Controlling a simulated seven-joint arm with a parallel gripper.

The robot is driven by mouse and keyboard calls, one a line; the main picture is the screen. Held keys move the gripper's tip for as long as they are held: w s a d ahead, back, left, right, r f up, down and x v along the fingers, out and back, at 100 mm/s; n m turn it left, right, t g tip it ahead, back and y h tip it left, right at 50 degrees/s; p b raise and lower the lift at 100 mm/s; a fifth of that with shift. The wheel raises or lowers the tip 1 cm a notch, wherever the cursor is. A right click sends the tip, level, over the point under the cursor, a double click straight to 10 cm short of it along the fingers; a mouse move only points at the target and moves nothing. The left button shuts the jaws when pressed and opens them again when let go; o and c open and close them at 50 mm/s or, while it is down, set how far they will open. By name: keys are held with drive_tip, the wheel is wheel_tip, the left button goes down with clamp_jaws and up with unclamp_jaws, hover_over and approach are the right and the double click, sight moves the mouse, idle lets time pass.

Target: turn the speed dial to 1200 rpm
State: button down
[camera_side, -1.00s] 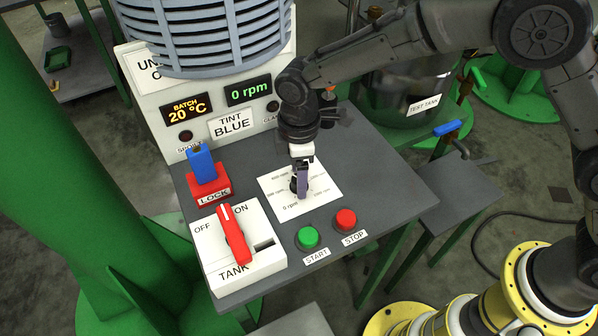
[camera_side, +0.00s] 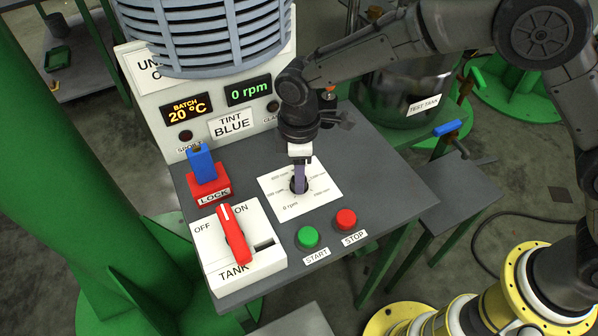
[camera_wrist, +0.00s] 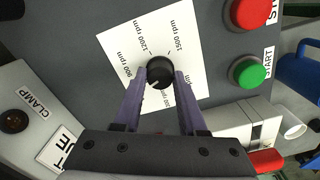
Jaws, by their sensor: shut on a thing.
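The speed dial (camera_wrist: 160,71) is a round black knob on a white scale card (camera_wrist: 112,42). In the wrist view, the purple fingers of my gripper (camera_wrist: 161,76) stand on either side of the knob and are shut on it. The labels 900, 1200 and 1500 rpm show there, and other labels are partly hidden by the fingers. A small light mark shows on the knob's lower left, but the exact setting is hard to read. In the side view, my gripper (camera_side: 299,186) points down onto the dial and mostly hides it. The display (camera_side: 248,91) reads 0 rpm.
Green START (camera_side: 308,237) and red STOP (camera_side: 346,219) buttons sit close in front of the card. A red TANK switch (camera_side: 234,235) and a blue-and-red LOCK (camera_side: 207,178) stand to the left. The grey table (camera_side: 385,180) is clear to the right.

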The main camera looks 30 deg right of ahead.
drive_tip(key=m, duration=1)
drive_tip(key=shift+m, duration=0.3)
drive_tip(key=m, duration=0.4)
drive_tip(key=shift+m, duration=2.8)
drive_tip(key=shift+c, duration=2.3)
unclamp_jaws()
